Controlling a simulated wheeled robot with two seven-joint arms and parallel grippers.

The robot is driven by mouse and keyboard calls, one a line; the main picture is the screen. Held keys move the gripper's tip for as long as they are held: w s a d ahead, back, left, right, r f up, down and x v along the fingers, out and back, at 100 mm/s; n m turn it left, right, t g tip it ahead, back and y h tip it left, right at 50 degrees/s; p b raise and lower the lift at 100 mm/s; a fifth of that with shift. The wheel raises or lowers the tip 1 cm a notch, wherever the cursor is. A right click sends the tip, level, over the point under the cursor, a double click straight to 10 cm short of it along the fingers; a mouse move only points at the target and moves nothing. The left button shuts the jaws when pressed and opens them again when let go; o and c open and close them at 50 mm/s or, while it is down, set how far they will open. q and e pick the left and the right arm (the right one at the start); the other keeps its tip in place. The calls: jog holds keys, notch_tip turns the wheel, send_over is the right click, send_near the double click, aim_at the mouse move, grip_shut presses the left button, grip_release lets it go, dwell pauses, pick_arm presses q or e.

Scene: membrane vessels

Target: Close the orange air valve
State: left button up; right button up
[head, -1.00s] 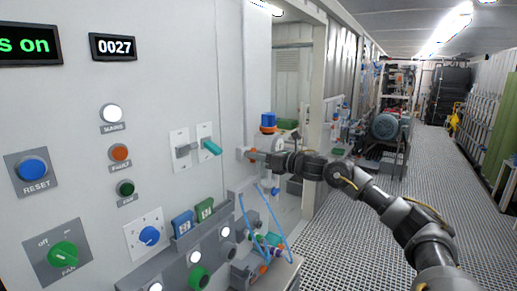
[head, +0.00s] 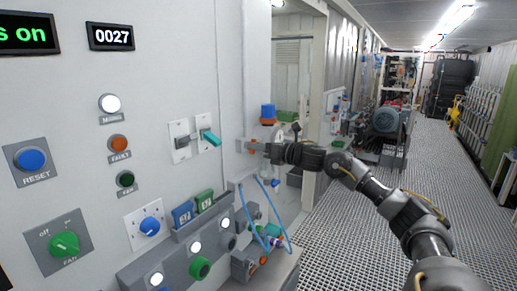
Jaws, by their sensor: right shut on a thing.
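The orange air valve (head: 253,147) shows as a small patch of orange at the edge of the panel wall, mostly covered by my right gripper. My right gripper (head: 250,146) reaches in from the right and is shut on it. The valve's handle angle and its pipe are hidden by the fingers. My left gripper is out of view.
The white control panel (head: 75,120) fills the left, with a teal lever (head: 211,138), a green fan knob (head: 64,245) and a blue reset button (head: 30,160). Blue hoses (head: 284,225) hang below my gripper. A bottle with a blue cap (head: 268,111) stands behind it. The grating floor at right is clear.

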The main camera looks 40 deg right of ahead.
jog(key=m, duration=0.5)
jog(key=m+b, duration=0.1)
jog(key=m, duration=0.4)
jog(key=m+b, duration=0.1)
jog(key=m, duration=0.3)
jog(key=shift+d+f+m, duration=0.2)
jog(key=shift+f+m, duration=0.05)
jog(key=shift+m, duration=0.15)
dwell(0.4)
jog(key=o, duration=0.6)
